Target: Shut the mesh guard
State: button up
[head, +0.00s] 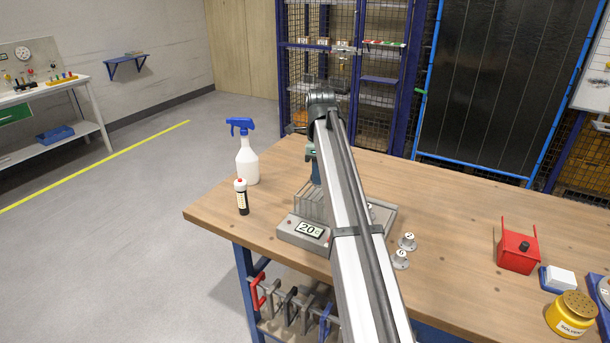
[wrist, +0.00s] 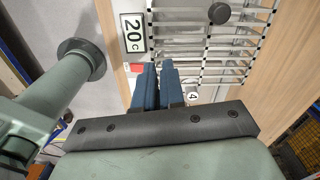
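The mesh guard (head: 309,206) is a frame of pale wire bars on the grey jig base (head: 292,236), which has a "20" display. In the head view my arm hides most of the jig, and I cannot tell the guard's angle for sure. In the wrist view the guard's bars (wrist: 215,55) fill the upper middle, with a round dark knob (wrist: 219,13) at the top. My gripper (wrist: 158,65) has two blue fingers almost together with nothing seen between them. It is over the jig beside the bars, near the "20" display; I cannot tell whether it touches.
The wooden bench (head: 455,225) is clear between the pegs and red box.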

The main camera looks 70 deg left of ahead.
jog(key=shift+n+t, duration=0.5)
jog(key=shift+n, duration=0.3)
jog(key=s+a, duration=0.1)
jog(key=s, duration=0.3)
jog(key=s+a, duration=0.1)
jog(key=s, duration=0.4)
jog(key=s+a, duration=0.1)
jog(key=s, duration=0.4)
jog(key=shift+f, duration=0.25)
grip_shut()
jog(key=w+a+r+n+t+y, duration=0.25)
jog(key=a+n+t, duration=0.3)
jog(key=n, duration=1.25)
send_near(311, 182)
jog(key=shift+t+h, duration=0.25)
jog(key=shift+t, duration=0.1)
jog(key=shift+s+a+x, duration=0.15)
jog(key=shift+a+x, duration=0.05)
jog(key=shift+x, duration=0.95)
jog(key=shift+s+a+x, duration=0.1)
jog(key=shift+a+x, duration=0.05)
jog(key=shift+x, duration=0.95)
jog(key=shift+f, duration=0.1)
